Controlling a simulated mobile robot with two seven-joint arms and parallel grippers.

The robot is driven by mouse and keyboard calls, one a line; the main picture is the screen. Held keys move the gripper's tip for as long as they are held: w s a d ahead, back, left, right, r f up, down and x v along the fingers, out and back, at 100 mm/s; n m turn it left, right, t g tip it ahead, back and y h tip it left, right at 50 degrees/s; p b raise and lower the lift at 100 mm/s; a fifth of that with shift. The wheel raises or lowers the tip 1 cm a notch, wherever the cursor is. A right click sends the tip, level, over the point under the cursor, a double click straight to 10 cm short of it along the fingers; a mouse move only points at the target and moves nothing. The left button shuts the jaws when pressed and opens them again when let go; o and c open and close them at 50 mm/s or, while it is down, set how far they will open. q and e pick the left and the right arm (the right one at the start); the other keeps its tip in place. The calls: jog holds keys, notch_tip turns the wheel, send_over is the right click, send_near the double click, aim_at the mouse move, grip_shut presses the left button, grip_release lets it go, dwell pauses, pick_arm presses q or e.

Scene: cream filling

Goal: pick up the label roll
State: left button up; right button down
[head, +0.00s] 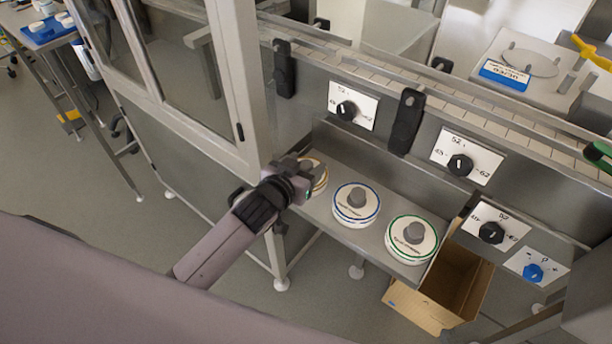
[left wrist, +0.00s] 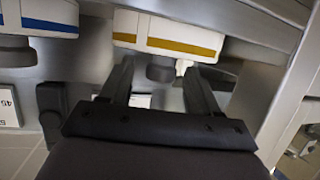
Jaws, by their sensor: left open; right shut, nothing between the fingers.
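Three white label rolls with grey knobs sit in a row on the steel shelf. The yellow-banded roll (head: 321,173) is at the left, partly hidden by my left gripper (head: 300,182). The blue-banded roll (head: 356,213) is in the middle and the green-banded roll (head: 410,249) at the right. In the left wrist view my left gripper (left wrist: 158,82) is open, its two fingers reaching to either side of the grey knob of the yellow-banded roll (left wrist: 168,34). I cannot tell whether the fingers touch it. The blue-banded roll (left wrist: 48,16) shows beside it. My right gripper is not in view.
The steel shelf (head: 335,150) has a panel with several dark dials (head: 347,110) behind it. A glazed cabinet frame (head: 235,80) stands close to the left of my gripper. An open cardboard box (head: 420,308) is below the shelf's right end.

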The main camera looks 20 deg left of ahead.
pick_arm(q)
jog(key=shift+w+d+f, duration=0.1)
jog(key=shift+w+f, duration=0.1)
jog(key=shift+w, duration=0.35)
jog(key=c, duration=1.1)
jog(key=shift+r, duration=0.2)
